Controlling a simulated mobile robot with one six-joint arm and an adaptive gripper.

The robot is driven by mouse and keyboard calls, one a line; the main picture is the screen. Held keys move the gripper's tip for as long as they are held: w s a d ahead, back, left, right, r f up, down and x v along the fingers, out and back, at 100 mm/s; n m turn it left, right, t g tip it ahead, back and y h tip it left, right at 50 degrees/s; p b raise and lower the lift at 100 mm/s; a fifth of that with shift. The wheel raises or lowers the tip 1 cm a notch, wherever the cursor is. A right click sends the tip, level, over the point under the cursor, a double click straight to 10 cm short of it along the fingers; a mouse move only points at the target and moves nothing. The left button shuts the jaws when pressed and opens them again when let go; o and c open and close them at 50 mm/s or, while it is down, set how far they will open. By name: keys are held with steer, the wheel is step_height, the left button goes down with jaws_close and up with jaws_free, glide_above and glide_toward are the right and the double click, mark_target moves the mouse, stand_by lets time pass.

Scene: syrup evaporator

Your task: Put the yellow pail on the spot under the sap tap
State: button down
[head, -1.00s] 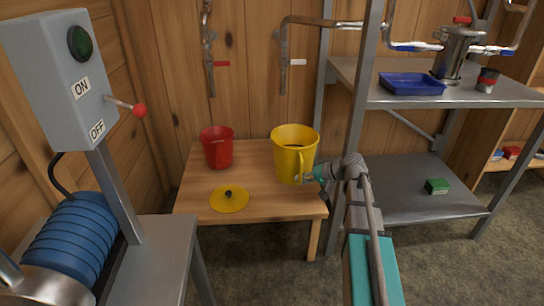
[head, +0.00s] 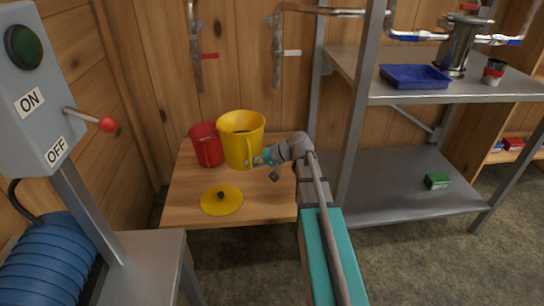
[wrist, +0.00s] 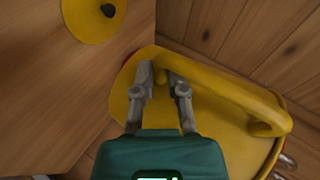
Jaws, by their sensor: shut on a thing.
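The yellow pail (head: 237,140) is in my gripper (head: 264,158), over the back of the small wooden table, and it looks upright. My gripper is shut on its handle, with a finger on each side in the wrist view (wrist: 161,80). The pail partly hides the red pail (head: 205,146) behind its left side. I cannot tell whether its base touches the table. Two metal pipes hang on the back wall, one with a red tag (head: 209,56) and one with a white tag (head: 292,53). The yellow pail is below and between them. Which is the sap tap is unclear.
A yellow lid (head: 236,205) with a dark knob lies on the table (head: 183,213) in front of the pails. A metal rack (head: 400,202) stands to the right. A grey switch box (head: 35,85) with a red-knobbed lever stands at the left.

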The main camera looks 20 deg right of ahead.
steer(key=shift+a, duration=0.15)
steer(key=w+d+f+m+t+h+b, duration=0.2)
steer(key=w+d+m, duration=0.1)
steer(key=d, duration=0.3)
steer(key=w+d+f+m+t+h+b, duration=0.2)
steer(key=w+d+f+m+h+b, duration=0.1)
steer(key=d, duration=0.4)
steer(key=shift+w+d+f+m+t, duration=0.15)
steer(key=shift+w+m+t, duration=0.25)
steer(key=shift+w, duration=0.25)
steer(key=w+d+f+b, duration=0.1)
steer(key=w+f+b, duration=0.2)
steer(key=w, duration=0.1)
steer(key=w+d+f+b, duration=0.1)
steer(key=w+f+b, duration=0.2)
steer(key=w, duration=0.1)
steer(key=w+d+f+b, duration=0.1)
steer(key=w+f+b, duration=0.2)
steer(key=w, duration=0.1)
steer(key=shift+w, duration=0.4)
steer(key=shift+d+f+b, duration=0.1)
steer(key=shift+f+b, duration=0.05)
steer(key=shift+b, duration=0.15)
